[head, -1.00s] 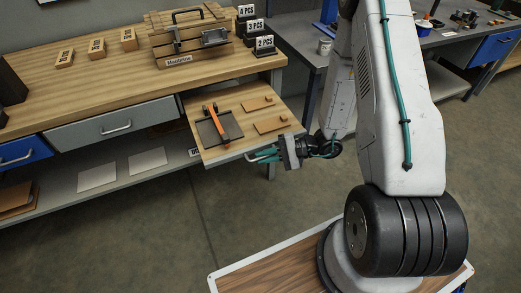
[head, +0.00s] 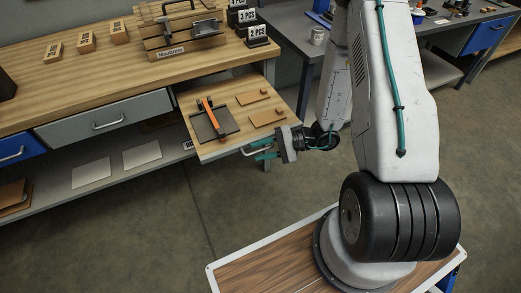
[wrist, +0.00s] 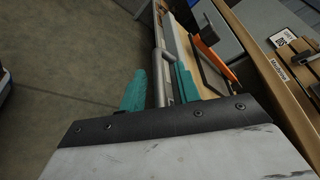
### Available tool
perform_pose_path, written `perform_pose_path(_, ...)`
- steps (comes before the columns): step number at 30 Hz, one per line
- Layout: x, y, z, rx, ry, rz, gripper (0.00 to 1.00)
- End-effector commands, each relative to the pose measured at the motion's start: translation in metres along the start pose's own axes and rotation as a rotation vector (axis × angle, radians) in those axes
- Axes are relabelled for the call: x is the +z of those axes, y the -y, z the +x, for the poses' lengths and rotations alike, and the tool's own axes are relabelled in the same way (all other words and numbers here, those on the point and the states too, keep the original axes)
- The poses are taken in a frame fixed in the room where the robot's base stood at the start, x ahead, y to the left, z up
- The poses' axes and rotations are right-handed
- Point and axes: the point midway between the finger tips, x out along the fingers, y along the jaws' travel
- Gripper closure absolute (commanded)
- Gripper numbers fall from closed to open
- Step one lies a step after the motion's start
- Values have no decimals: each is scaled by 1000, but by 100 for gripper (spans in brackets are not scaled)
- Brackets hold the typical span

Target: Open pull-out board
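The pull-out board (head: 235,140) is a light wooden panel that sticks out from under the workbench top at its right end. A metal bar handle (head: 255,151) is on its front edge, and it also shows in the wrist view (wrist: 161,72). My gripper (head: 264,149) is at this front edge, reaching in from the right. In the wrist view its two teal fingers (wrist: 158,88) lie on either side of the handle bar, which runs between them.
On the board lie a dark tray (head: 214,124) with an orange-handled tool (head: 211,116) and two small wooden plates (head: 267,117). The workbench (head: 60,88) has a grey drawer (head: 90,122) left of the board. The floor (head: 150,225) in front is clear.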

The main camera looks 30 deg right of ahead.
Motion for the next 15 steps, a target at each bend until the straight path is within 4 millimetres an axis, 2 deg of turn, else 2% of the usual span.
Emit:
perform_pose_path(10, 0, 0, -53, -2, -4, 0, 67)
perform_pose_path(15, 0, 0, -71, 0, 0, -1, 67)
